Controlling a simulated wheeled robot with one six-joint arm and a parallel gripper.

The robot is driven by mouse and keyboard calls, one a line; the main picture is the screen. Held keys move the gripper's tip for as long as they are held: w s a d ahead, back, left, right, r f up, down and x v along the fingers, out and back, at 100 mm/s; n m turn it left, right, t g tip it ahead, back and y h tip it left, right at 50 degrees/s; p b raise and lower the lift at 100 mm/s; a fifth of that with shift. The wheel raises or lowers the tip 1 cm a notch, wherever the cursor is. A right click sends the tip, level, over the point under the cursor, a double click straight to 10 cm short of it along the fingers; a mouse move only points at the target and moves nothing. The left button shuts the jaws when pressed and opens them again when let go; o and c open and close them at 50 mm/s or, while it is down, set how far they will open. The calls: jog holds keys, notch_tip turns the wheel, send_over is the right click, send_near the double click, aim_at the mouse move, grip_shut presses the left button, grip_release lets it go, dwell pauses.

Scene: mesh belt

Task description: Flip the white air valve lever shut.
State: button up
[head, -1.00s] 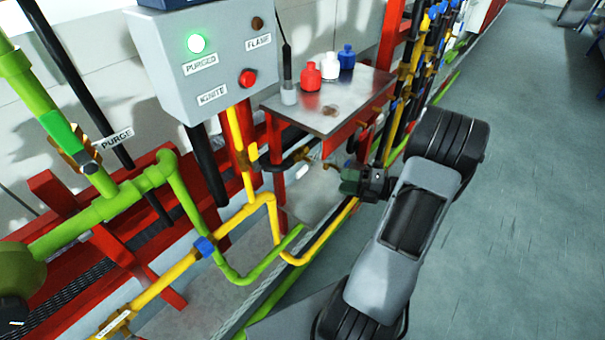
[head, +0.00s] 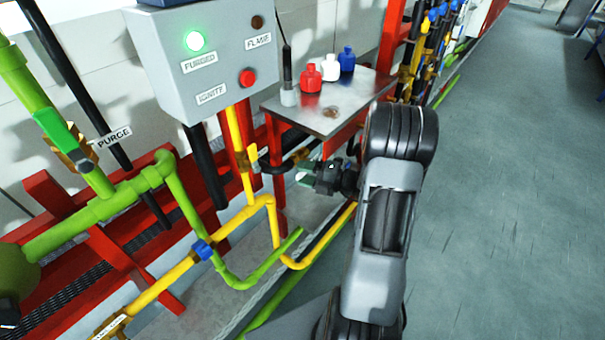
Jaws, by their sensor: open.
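My gripper (head: 305,173) is open, with greenish fingers pointing left under the small steel table. A small white lever end (head: 300,176) shows at the fingertips, below a brass fitting (head: 301,154). The rest of the lever and its valve are mostly hidden behind the gripper. I cannot tell whether the fingers touch the lever or are just around it.
A grey control box (head: 205,60) with a lit green lamp hangs at upper left. The steel table (head: 345,100) holds red, white and blue bottles. Yellow pipe (head: 262,202) and green pipe (head: 180,205) run at left and below. The floor at right is clear.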

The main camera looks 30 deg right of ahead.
jog(key=shift+w+a, duration=0.2)
grip_shut()
dwell(0.5)
